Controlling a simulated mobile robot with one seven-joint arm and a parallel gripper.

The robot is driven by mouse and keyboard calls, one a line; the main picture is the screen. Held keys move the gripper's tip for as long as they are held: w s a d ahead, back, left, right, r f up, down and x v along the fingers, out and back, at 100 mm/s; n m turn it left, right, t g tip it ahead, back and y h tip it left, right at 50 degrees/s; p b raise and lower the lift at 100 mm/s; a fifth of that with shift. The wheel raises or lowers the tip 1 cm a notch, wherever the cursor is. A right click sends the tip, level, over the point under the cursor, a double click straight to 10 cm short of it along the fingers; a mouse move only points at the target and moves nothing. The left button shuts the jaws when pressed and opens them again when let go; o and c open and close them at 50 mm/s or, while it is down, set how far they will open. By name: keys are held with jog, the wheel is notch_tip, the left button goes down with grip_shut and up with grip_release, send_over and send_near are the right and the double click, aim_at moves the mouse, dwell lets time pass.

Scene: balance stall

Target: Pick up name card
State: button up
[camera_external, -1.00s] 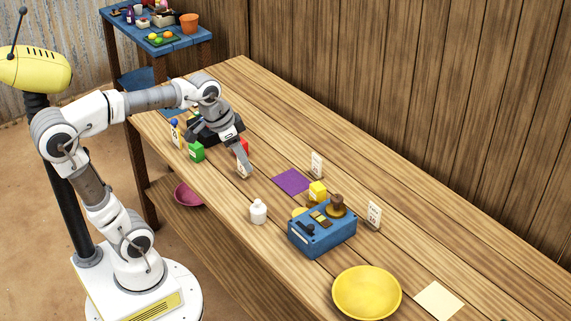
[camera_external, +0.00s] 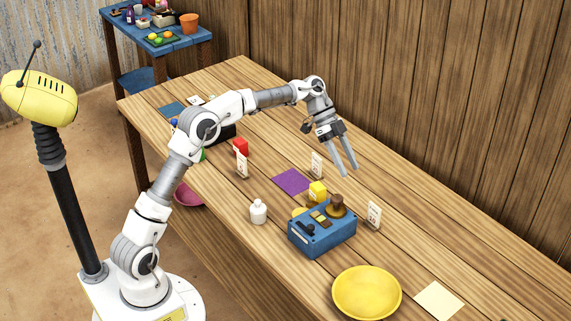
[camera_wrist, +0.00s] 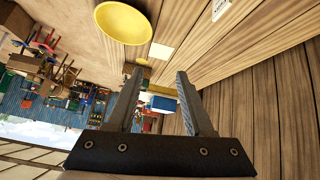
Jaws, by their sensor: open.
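Several small white cards with dark marks stand upright on the wooden table. One card (camera_external: 242,165) is at the left in front of a red block, one card (camera_external: 317,164) is near the purple square, and one card (camera_external: 374,215) is right of the blue box. My gripper (camera_external: 349,171) is open and empty, raised above the table with its fingers pointing down, to the right of the middle card. The wrist view shows the open fingers (camera_wrist: 160,73) with nothing between them. Part of a white card (camera_wrist: 221,8) shows at its top edge; which one I cannot tell.
A yellow dish (camera_external: 366,293) and cream sheet (camera_external: 439,300) lie nearer. The back-right tabletop is clear.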

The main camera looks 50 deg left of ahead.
aim_at(374, 216)
jog(key=w+a+f+m+t+h+b, duration=0.1)
jog(key=w+a+f+m+h+b, duration=0.15)
jog(key=w+a+f, duration=0.4)
jog(key=w+a+f+m+h+b, duration=0.1)
jog(key=w+a+f+m+h, duration=0.25)
jog(key=f, duration=0.55)
jog(key=shift+n, duration=0.4)
jog(key=x, duration=0.6)
jog(key=b+x, duration=0.1)
jog(key=x, duration=0.4)
jog(key=b+x, duration=0.1)
jog(key=x, duration=0.5)
jog(key=shift+s+d, duration=0.3)
jog(key=shift+d, duration=0.05)
grip_shut()
